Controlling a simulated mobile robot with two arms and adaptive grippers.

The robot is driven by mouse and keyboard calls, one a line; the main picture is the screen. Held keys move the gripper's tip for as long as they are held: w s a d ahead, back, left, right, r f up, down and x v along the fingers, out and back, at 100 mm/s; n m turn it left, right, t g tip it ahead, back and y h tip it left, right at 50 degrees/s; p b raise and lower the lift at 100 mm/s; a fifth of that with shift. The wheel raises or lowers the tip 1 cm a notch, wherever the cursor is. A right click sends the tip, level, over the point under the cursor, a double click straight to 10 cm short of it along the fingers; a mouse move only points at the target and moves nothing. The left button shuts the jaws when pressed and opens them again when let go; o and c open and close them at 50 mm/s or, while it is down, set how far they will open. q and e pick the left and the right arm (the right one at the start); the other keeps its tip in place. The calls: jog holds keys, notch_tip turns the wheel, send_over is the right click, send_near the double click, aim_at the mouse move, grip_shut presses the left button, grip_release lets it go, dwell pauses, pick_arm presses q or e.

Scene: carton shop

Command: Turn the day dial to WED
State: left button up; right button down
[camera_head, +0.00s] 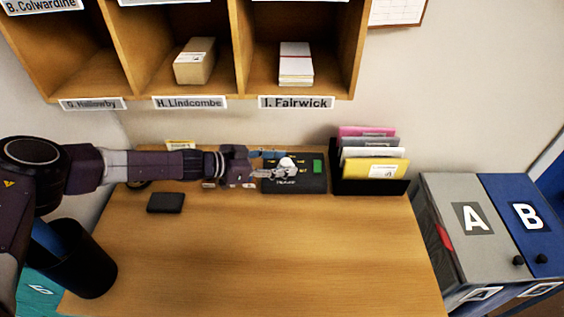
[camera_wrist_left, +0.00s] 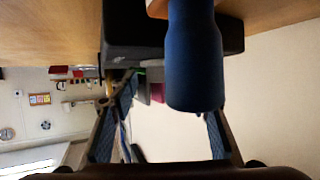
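A black machine (camera_head: 315,180) with a green patch (camera_head: 318,166) stands at the back of the desk. My left gripper (camera_head: 290,173) reaches in from the left and is in front of the machine, covering part of it. A small whitish round part (camera_head: 287,163) shows at its fingertips; I cannot tell whether it is the day dial, and no day lettering is readable. In the left wrist view, the fingers (camera_wrist_left: 165,120) are spread apart. A dark blue rounded cylinder (camera_wrist_left: 193,60) shows close to one fingertip; contact cannot be told. My right gripper is out of view.
A black file holder (camera_head: 368,185) with coloured folders stands right of the machine. A dark flat block (camera_head: 165,203) lies on the desk (camera_head: 260,250), and a black bin (camera_head: 82,262) is at left. Wooden pigeonholes (camera_head: 240,50) hang above. The desk's front middle is clear.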

pick_arm(q)
jog(key=shift+s+a+r, duration=0.1)
jog(key=shift+a+r, duration=0.05)
jog(key=shift+a, duration=0.35)
jog(key=v, duration=1.1)
jog(key=shift+s+d, duration=0.1)
jog(key=shift+d, duration=0.05)
